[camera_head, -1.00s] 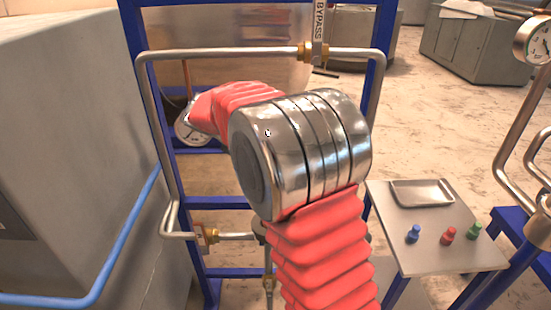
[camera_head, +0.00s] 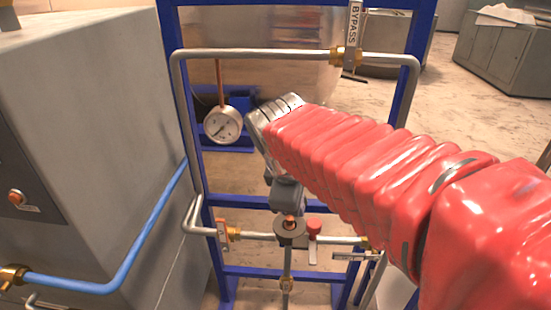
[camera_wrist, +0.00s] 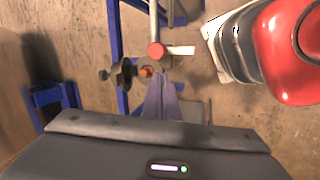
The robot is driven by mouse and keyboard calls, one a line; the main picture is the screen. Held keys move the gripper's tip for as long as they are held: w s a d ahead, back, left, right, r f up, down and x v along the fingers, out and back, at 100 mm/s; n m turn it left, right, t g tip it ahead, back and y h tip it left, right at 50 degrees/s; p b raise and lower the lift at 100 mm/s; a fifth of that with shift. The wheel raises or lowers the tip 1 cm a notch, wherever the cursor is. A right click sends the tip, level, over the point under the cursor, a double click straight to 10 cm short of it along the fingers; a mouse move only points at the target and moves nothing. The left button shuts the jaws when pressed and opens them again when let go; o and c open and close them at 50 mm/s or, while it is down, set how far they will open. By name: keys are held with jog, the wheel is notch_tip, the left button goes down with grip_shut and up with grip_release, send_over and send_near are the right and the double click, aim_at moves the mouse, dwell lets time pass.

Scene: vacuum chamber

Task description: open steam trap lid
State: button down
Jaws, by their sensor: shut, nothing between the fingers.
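The steam trap appears to be the round grey-brown disc-shaped fitting (camera_head: 291,233) on the lower pipe of the blue frame, with an orange-red piece (camera_head: 289,222) at its top. In the wrist view a dark round disc (camera_wrist: 123,74) and the orange piece (camera_wrist: 147,72) show just beyond my fingertips. I cannot tell which part is the lid or whether it is open. My gripper (camera_head: 287,208) is shut and empty, pointing down close above the fitting. Its narrow fingers show in the wrist view (camera_wrist: 160,84). I cannot tell whether they touch the fitting.
A red-capped valve (camera_head: 313,228) stands right of the fitting; its red cap shows in the wrist view (camera_wrist: 156,51). A red-tagged valve (camera_head: 222,233) is on the left. A gauge (camera_head: 222,125) hangs behind. A grey cabinet (camera_head: 100,130) and blue pipe (camera_head: 130,255) bound the left.

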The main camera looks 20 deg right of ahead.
jog(key=s+a+f+m+t+y, duration=0.2)
jog(key=s+a+m, duration=0.4)
jog(key=s+m, duration=0.3)
jog(key=shift+a+m+t+y, duration=0.2)
jog(key=shift+m+t+y, duration=0.3)
jog(key=shift+m, duration=0.4)
jog(key=shift+s+f, duration=0.1)
